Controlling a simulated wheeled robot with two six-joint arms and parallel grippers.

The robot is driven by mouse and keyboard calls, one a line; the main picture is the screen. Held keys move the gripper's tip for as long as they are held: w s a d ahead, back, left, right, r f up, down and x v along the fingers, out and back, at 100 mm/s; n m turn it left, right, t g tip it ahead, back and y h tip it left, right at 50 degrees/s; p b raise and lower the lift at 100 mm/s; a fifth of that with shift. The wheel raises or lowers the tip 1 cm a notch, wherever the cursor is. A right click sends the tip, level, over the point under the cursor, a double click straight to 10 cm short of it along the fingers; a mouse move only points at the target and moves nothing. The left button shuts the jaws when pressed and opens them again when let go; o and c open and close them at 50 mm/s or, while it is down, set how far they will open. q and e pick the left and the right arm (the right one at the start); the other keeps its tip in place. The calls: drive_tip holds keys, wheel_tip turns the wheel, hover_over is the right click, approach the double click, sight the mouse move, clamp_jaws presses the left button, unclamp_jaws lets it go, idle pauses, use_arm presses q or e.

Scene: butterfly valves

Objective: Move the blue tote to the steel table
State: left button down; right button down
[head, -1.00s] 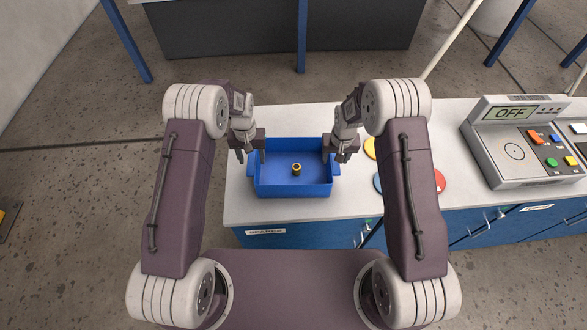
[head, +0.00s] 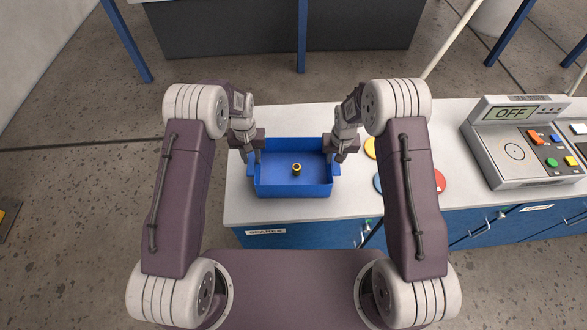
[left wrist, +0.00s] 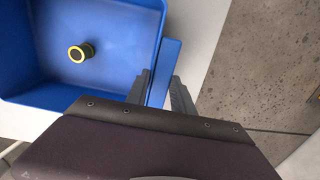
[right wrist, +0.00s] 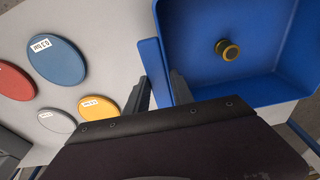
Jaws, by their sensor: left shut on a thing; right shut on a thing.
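The blue tote (head: 293,188) sits upright on the white-topped cabinet in the head view, with a small black and yellow part (head: 297,169) inside it. My left gripper (head: 250,156) is shut on the tote's left handle, which shows between the fingers in the left wrist view (left wrist: 165,75). My right gripper (head: 339,156) is shut on the tote's right handle, which shows between the fingers in the right wrist view (right wrist: 155,72). I cannot identify a steel table for certain.
A grey device (head: 522,142) with a display reading OFF and coloured buttons stands at the right of the white counter (head: 250,208). Coloured discs, including a blue one (right wrist: 56,62) and a yellow one (right wrist: 98,120), lie right of the tote. A dark bench (head: 290,30) with blue legs stands beyond.

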use_arm(q)
drive_tip(key=shift+r, duration=0.15)
use_arm(e)
drive_tip(key=shift+r, duration=0.2)
idle(0.6)
